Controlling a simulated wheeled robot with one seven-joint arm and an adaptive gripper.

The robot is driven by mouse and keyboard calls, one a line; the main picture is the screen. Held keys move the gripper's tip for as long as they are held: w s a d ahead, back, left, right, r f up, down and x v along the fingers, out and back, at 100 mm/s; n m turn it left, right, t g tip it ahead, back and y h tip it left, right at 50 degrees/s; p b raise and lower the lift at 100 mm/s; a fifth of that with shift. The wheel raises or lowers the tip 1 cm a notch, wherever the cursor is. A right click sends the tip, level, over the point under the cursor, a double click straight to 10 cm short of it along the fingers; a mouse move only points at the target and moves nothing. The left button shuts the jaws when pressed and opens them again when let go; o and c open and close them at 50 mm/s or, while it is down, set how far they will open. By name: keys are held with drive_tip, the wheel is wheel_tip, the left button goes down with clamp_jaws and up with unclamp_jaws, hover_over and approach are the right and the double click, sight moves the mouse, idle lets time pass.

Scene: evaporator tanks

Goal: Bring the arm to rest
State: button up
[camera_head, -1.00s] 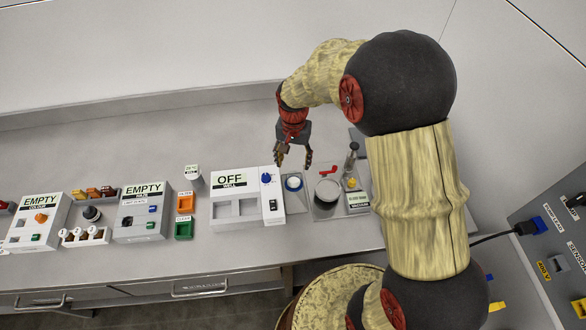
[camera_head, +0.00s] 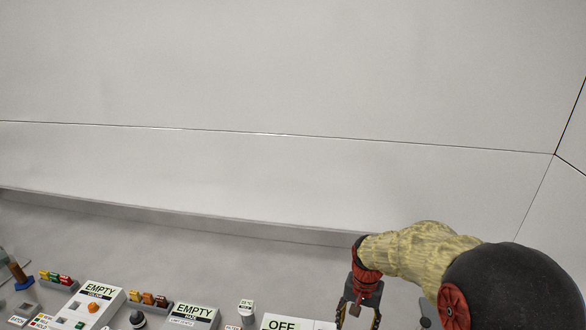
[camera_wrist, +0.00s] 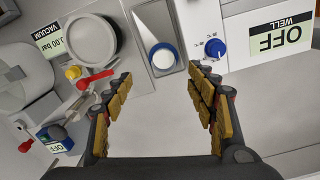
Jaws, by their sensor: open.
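My gripper (camera_head: 357,308) shows at the lower right of the head view, fingers pointing down over the bench. In the wrist view my gripper (camera_wrist: 160,100) is open, its two padded fingers wide apart with only bare grey bench between them. It holds nothing. My arm reaches in from the lower right of the head view, bent at a dark round joint. The fingertips are near a white round cap with a blue ring (camera_wrist: 163,57), apart from it as far as I can tell.
The well box reading OFF (camera_wrist: 275,40) has a blue knob (camera_wrist: 214,47). A round metal vessel (camera_wrist: 90,40), a red lever (camera_wrist: 97,78) and a vacuum display (camera_wrist: 60,40) are close by. Boxes reading EMPTY (camera_head: 100,291) line the bench leftward. The wall (camera_head: 250,80) rises behind.

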drive_tip(key=s+r+n+t+b, duration=0.3)
drive_tip(key=s+r+n+t, duration=0.2)
drive_tip(key=s+r, duration=1.4)
drive_tip(key=s+t, duration=0.1)
drive_tip(key=s, duration=0.1)
drive_tip(key=shift+s+a+r+b, duration=0.2)
drive_tip(key=shift+s+a+b, duration=0.05)
drive_tip(key=shift+s+b, duration=0.1)
drive_tip(key=shift+c, duration=0.5)
